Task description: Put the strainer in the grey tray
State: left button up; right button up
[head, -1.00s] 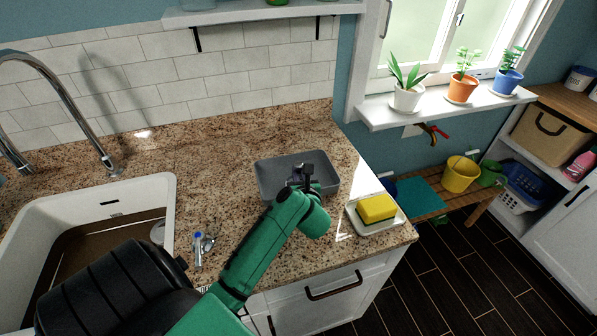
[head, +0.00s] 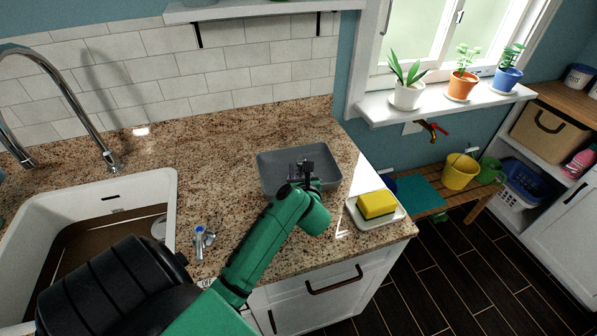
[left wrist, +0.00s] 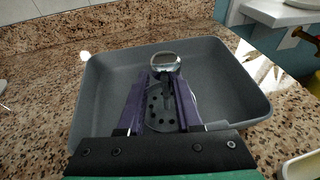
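The grey tray (head: 266,186) sits on the granite counter, right of the sink. My left gripper (head: 305,169) reaches down over it. In the left wrist view its two purple fingers (left wrist: 166,82) point into the tray (left wrist: 100,92), a small gap between their tips. The metal strainer shows there within the tray outline: a shiny oval rim (left wrist: 166,61) beyond the tips and a perforated plate (left wrist: 160,112) between the fingers. I cannot tell whether the fingers grip it or whether it touches the tray floor. In the head view the strainer is not distinct. My right gripper is not in view.
A yellow sponge (head: 376,204) on a white dish (head: 362,224) stands right of the tray, near the counter corner. A small blue-and-white item (head: 199,240) stands near the sink (head: 168,200). The counter behind the tray is clear.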

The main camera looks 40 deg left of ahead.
pick_arm(q)
jog(key=shift+s+d+f, duration=0.15)
jog(key=shift+s+d, duration=0.05)
jog(key=shift+d, duration=0.1)
jog(key=b+v, duration=0.3)
jog(key=v, duration=0.8)
jog(key=shift+w+r, duration=0.2)
jog(key=shift+r, duration=0.15)
